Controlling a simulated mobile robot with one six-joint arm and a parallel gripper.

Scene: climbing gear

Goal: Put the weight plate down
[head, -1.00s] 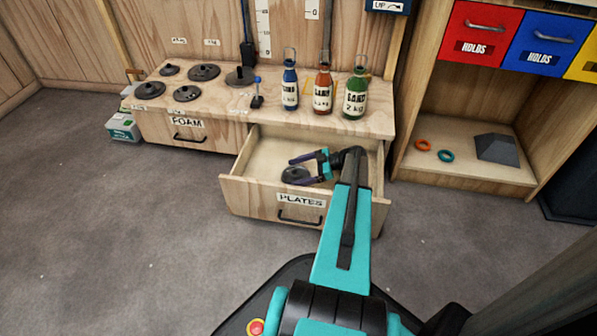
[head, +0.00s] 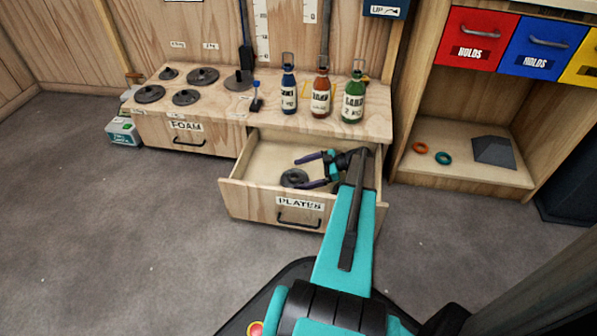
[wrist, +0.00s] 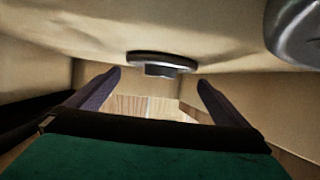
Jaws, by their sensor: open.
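Several dark plates (head: 203,76) lie on the bench top (head: 225,103). Blue (head: 289,95), red (head: 321,98) and green (head: 353,103) sand bottles stand above the drawer. A grey rounded object (wrist: 298,32) shows at the wrist view's upper right. The floor in front is clear.

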